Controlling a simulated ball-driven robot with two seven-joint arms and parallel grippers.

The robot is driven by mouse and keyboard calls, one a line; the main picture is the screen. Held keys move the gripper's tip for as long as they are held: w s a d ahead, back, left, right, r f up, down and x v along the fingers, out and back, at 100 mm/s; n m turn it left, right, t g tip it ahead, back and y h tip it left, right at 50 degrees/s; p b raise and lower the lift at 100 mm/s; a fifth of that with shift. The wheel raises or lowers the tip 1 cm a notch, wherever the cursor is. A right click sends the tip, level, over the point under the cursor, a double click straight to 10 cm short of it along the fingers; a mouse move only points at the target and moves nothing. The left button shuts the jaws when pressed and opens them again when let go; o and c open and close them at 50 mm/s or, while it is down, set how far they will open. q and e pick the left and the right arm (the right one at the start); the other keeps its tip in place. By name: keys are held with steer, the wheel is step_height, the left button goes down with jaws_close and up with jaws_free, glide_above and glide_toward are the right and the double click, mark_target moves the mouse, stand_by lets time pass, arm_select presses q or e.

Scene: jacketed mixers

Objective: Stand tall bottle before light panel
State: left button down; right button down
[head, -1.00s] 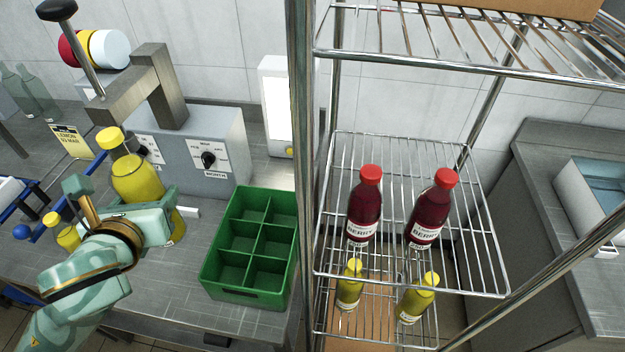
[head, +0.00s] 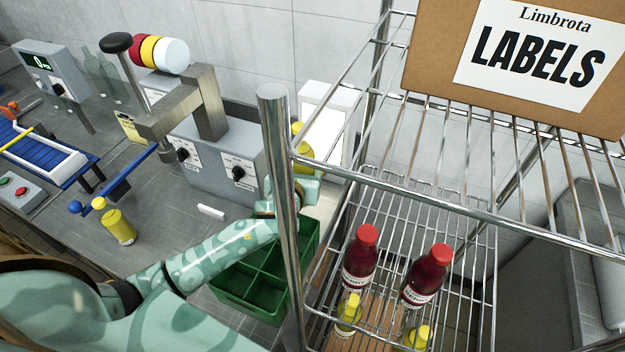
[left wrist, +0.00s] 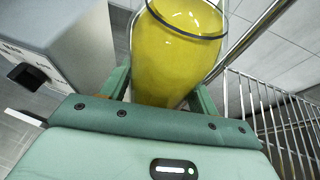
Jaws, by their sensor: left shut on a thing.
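The tall bottle, yellow with a yellow cap (head: 302,146), is partly hidden behind a rack post in the head view. It fills the upper middle of the left wrist view (left wrist: 178,50), between the fingers. My left gripper (head: 296,188) is shut on it and reaches past the green crate to the front of the light panel. The light panel (head: 328,138) is a white lit screen in a pale frame at the back wall; the bottle overlaps its left side. Whether the bottle's base touches the bench is hidden. My right gripper is not in view.
The wire rack (head: 440,212) with its post (head: 279,200) stands close right of my left arm, holding red and small yellow bottles. The green crate (head: 250,290) lies under my arm. A grey mixer (head: 215,160) stands left of the panel. A small yellow bottle (head: 118,226) stands on the bench.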

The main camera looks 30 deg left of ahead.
arm_select(q)
steer(key=w+a+f+b, duration=0.2)
steer(key=w+f+b, duration=0.3)
steer(key=w+f, duration=0.4)
steer(key=shift+f, duration=0.85)
steer(key=shift+f+b, duration=0.1)
steer(key=shift+b, duration=0.2)
steer(key=shift+c, duration=2)
jaws_free()
steer(key=shift+f, duration=0.1)
steer(key=shift+d, duration=0.1)
steer(key=p+v, duration=0.4)
steer(key=v, duration=0.8)
